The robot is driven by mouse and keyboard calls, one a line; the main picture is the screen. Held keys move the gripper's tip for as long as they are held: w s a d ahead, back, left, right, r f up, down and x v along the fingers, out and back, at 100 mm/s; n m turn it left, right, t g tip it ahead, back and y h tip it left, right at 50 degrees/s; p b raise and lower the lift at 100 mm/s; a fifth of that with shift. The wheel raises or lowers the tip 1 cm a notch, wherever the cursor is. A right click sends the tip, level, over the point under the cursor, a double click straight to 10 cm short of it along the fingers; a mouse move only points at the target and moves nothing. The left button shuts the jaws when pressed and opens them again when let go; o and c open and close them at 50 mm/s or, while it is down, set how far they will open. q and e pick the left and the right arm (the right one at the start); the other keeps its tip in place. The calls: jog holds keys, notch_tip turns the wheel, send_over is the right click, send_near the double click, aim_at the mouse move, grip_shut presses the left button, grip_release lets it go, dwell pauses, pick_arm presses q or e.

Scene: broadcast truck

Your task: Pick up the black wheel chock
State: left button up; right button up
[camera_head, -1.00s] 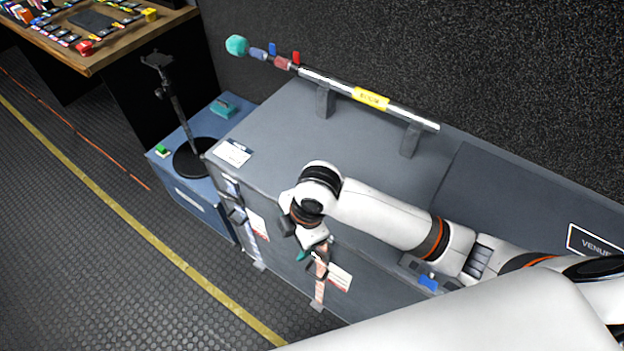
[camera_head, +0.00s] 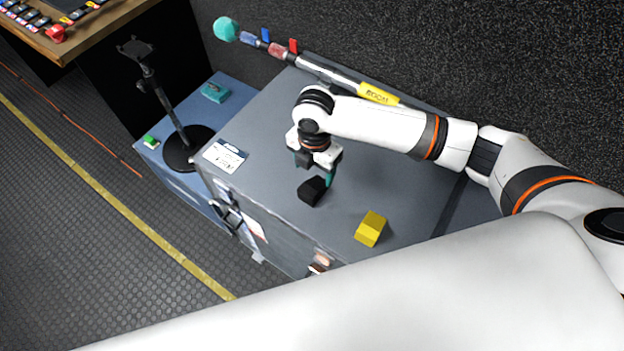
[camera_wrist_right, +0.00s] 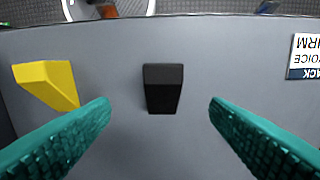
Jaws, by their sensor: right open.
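The black wheel chock (camera_head: 312,191) lies on the grey top of the case, near its front edge. In the right wrist view the chock (camera_wrist_right: 163,88) sits between and just beyond the two teal fingers, with clear space on both sides. My right gripper (camera_head: 318,178) is over the chock, pointing down; in the wrist view my right gripper (camera_wrist_right: 160,112) is open and empty. In the head view one teal finger shows to the right of the chock. My left gripper is not in view.
A labelled card (camera_head: 225,156) lies left. A boom pole (camera_head: 330,72) runs along the back. A black stand (camera_head: 185,140) is beyond the case's left end.

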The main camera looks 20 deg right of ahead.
aim_at(312, 186)
jog(key=f, duration=0.3)
jog(key=shift+s+a+f, duration=0.1)
jog(key=shift+s+f, duration=0.15)
jog(key=shift+f, duration=0.1)
jog(key=shift+w+f+p, duration=0.2)
jog(key=shift+f+p, duration=0.15)
jog(key=shift+f, duration=0.25)
notch_tip(312, 186, down, 4)
jog(key=shift+w+a+f+p, duration=0.1)
jog(key=shift+w+f+p, duration=0.05)
jog(key=shift+p, duration=0.25)
jog(key=shift+f, duration=0.15)
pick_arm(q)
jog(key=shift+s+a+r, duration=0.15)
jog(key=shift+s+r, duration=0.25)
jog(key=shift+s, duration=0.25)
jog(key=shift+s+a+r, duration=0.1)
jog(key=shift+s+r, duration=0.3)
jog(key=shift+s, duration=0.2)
pick_arm(e)
jog(key=c, duration=1.1)
